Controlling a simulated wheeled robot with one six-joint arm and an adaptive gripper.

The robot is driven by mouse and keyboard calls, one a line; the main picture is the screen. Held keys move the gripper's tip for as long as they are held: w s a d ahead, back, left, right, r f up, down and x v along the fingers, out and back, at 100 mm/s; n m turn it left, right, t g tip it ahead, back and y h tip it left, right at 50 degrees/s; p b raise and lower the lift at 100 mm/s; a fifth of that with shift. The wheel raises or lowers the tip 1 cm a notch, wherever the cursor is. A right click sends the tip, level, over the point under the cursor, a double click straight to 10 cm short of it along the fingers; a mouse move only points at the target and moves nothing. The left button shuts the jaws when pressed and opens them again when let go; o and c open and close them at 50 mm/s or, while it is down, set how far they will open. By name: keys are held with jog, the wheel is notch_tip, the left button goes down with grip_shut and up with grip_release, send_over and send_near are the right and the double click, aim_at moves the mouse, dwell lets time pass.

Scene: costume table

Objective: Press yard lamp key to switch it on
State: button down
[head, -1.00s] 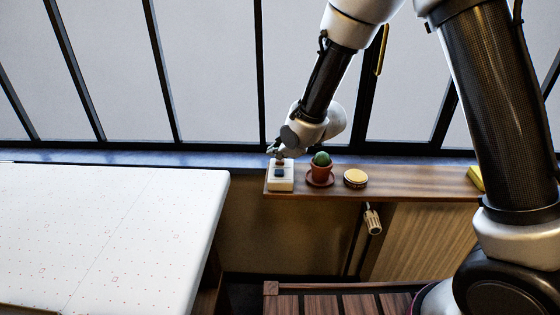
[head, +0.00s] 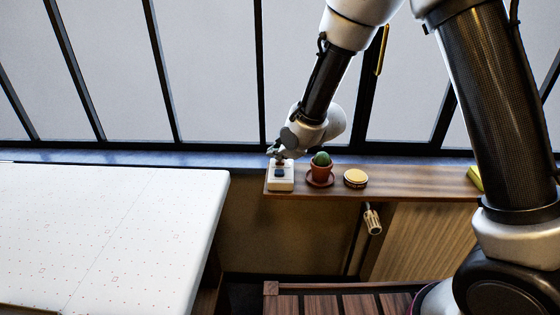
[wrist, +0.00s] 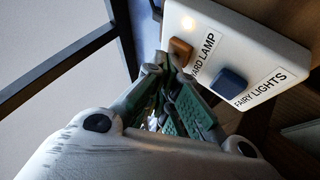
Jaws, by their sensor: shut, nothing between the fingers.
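A white switch box (head: 281,186) sits at the left end of the wooden shelf. In the wrist view its yard lamp key (wrist: 180,52) is orange-brown, and a small warm light (wrist: 188,22) glows on the box beside it. The blue fairy lights key (wrist: 229,83) is on the same face. My gripper (head: 277,156) is shut and empty, above the back of the box. In the wrist view its fingertips (wrist: 166,60) are right at the edge of the yard lamp key; I cannot tell whether they touch or press it.
A potted cactus (head: 321,168) stands on a saucer just right of the box. A round yellow-lidded tin (head: 355,178) is further right, and a yellow object (head: 475,178) lies near my arm. A white table (head: 110,235) is at the left. Windows are close behind.

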aim_at(277, 162)
jog(key=shift+r, duration=0.65)
notch_tip(277, 162, up, 6)
dwell(0.4)
